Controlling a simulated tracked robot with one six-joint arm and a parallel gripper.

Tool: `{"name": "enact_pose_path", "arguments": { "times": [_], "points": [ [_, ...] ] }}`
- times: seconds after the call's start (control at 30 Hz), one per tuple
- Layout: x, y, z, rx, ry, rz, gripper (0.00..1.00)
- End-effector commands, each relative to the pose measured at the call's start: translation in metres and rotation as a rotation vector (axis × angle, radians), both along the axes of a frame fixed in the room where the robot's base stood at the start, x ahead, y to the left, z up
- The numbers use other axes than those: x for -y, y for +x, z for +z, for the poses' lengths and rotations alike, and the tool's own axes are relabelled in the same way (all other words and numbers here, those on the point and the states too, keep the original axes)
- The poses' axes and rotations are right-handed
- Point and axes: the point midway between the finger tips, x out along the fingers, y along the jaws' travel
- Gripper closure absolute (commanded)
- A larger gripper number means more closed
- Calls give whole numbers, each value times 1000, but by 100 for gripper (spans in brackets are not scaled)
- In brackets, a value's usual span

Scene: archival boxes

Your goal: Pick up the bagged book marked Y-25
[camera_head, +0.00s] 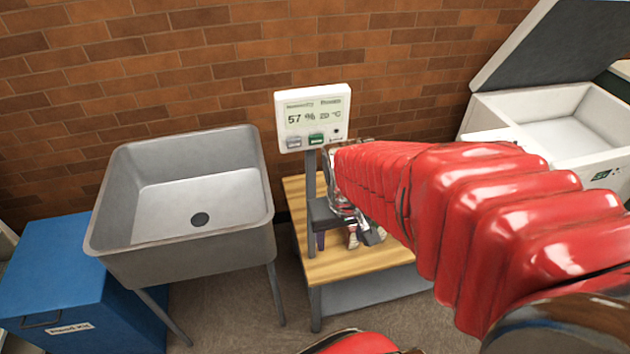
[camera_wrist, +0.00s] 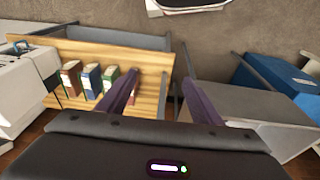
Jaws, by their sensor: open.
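Several books stand in a row on a wooden bench top (camera_wrist: 150,95) in the wrist view: a dark red one (camera_wrist: 69,79), a blue one (camera_wrist: 91,82) and a green one (camera_wrist: 110,79). Another reddish book (camera_wrist: 133,99) is partly hidden by my left finger. No marking can be read, so I cannot tell which is Y-25. In the head view my gripper (camera_head: 323,238) is over the bench, and my red arm hides most of the books.
A grey sink (camera_head: 190,190) stands left of the bench, with a blue box (camera_head: 55,275) beyond it. A white display (camera_head: 313,115) on a post rises at the bench. An open white chest (camera_head: 490,118) stands at the right. A brick wall is behind.

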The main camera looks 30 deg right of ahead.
Motion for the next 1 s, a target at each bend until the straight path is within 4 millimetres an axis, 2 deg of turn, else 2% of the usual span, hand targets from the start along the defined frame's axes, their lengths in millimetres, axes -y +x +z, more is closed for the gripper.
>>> {"name": "enact_pose_path", "arguments": {
  "times": [0.03,0.5,1.0],
  "points": [
    [9,0,-12,-20,1,-16,41],
    [81,2,-114,-69,-15,-95,41],
    [137,4,-226,43,-33,-99,41]
  ]
}}
